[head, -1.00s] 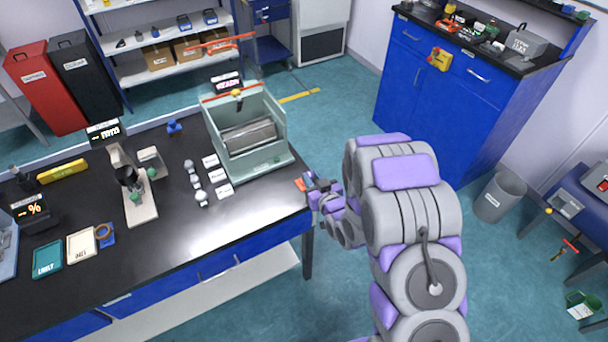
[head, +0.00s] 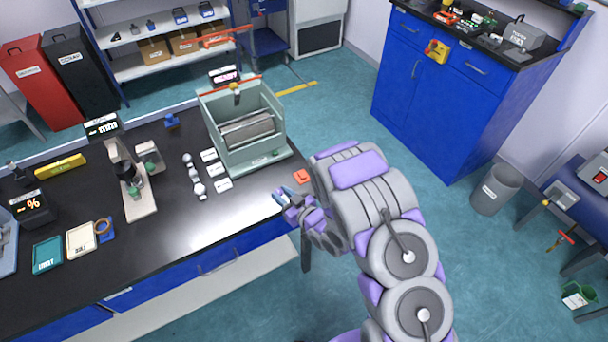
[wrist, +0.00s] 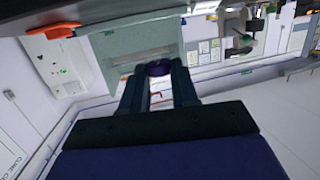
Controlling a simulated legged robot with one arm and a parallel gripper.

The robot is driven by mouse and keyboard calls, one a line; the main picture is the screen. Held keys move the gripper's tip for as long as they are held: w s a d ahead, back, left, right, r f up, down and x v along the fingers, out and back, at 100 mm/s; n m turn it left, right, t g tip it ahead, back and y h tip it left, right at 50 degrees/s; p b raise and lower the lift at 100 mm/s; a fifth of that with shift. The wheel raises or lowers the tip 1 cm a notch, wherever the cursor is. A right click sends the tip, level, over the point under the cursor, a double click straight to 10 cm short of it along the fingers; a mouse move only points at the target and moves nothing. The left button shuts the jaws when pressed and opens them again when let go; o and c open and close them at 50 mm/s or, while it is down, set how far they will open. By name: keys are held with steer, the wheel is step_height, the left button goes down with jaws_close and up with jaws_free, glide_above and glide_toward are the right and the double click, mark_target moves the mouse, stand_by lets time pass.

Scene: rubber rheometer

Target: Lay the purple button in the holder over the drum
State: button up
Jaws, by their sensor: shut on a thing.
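My gripper (head: 283,197) is over the front right part of the black bench, in front of the drum machine. In the wrist view my gripper (wrist: 159,78) is shut on the dark purple button (wrist: 158,68), held between its fingertips. In the head view I cannot make out the button. The grey drum (head: 248,130) lies across the inside of the open pale green machine (head: 222,158). A small yellow and black part, which looks like the holder (head: 236,90), is above the drum at the machine's top bar. My gripper is apart from the machine.
A small orange-red block (head: 301,176) lies at the bench's right edge, close to my gripper. Grey-white pieces (head: 199,188) and white label cards (head: 222,185) lie left of the machine. The front middle of the bench (head: 185,230) is clear.

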steer(key=b, duration=0.1)
glide_above(306, 180)
steer(key=s, duration=0.1)
steer(key=shift+s+a+f, duration=0.2)
steer(key=shift+a+f, duration=0.1)
steer(key=shift+f, duration=0.25)
steer(key=shift+w+d+f, duration=0.15)
steer(key=shift+w+d, duration=0.3)
steer(key=shift+w, duration=0.35)
steer(key=shift+s+a+f+b, duration=0.15)
steer(key=shift+f+b, duration=0.3)
steer(key=shift+f, duration=1)
steer(key=shift+f, duration=0.3)
steer(key=o, duration=0.9)
steer(key=shift+o, duration=0.5)
